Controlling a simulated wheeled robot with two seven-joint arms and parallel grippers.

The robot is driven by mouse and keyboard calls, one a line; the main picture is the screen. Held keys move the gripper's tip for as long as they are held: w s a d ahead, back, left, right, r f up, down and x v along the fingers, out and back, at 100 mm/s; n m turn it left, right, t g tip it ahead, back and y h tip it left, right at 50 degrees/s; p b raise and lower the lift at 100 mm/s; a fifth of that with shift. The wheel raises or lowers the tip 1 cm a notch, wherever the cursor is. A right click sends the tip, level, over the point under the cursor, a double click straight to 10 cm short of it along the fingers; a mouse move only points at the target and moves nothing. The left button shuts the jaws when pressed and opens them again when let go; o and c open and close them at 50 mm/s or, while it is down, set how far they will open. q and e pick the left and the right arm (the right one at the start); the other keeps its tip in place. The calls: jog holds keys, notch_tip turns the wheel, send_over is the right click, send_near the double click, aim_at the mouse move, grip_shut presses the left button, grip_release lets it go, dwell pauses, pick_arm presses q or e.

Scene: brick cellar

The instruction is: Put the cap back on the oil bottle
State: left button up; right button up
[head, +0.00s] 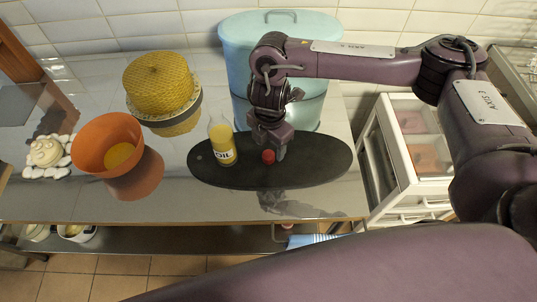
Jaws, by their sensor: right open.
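The oil bottle (223,146) is clear with yellow oil and an "OIL" label. It stands upright on the left part of a dark oval board (320,172), and no cap shows on its neck. The red cap (268,156) is on the board to the right of the bottle. My right gripper (268,150) points down at the cap from above, its fingers open and right beside it. The fingers partly hide the cap, and I cannot tell whether they touch it. My left gripper is not in view.
An orange bowl (92,143) and a yellow woven dome (160,82) stand left on the shiny metal table (215,205). A white flower-shaped dish (47,157) is at the far left. A light-blue bin (240,35) stands behind the board. A white drawer unit (400,165) is at right.

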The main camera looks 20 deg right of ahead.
aim_at(268, 155)
jog(key=shift+a+f+p, duration=0.15)
jog(key=shift+f+p, duration=0.35)
jog(key=shift+f, duration=1.5)
jog(key=c, duration=1.1)
